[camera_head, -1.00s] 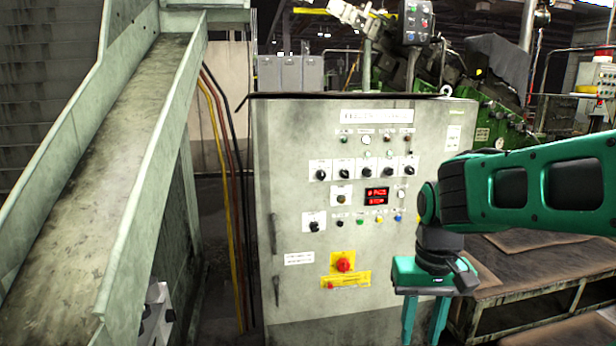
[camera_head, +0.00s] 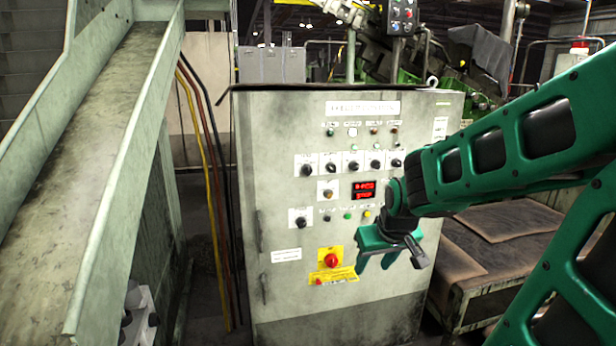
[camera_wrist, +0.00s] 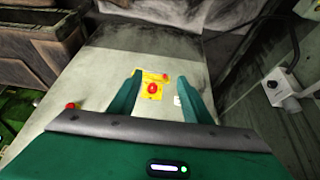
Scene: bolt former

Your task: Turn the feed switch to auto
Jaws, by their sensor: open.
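The grey control cabinet (camera_head: 285,225) stands ahead in the head view. A row of several black rotary switches on white plates (camera_head: 353,164) crosses its upper front, and one more rotary switch (camera_head: 300,220) sits lower left. The labels are too small to read, so I cannot tell which is the feed switch. My gripper (camera_head: 382,262) is open and empty, in front of the cabinet's lower right, hiding part of the panel. In the wrist view my open fingers (camera_wrist: 160,95) frame the red emergency knob (camera_wrist: 153,88) on its yellow plate, with a gap to the cabinet face.
A sloped metal chute (camera_head: 90,160) rises on the left, with hanging cables (camera_head: 205,190) between it and the cabinet. A low workbench (camera_head: 500,245) stands to the right, behind my arm.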

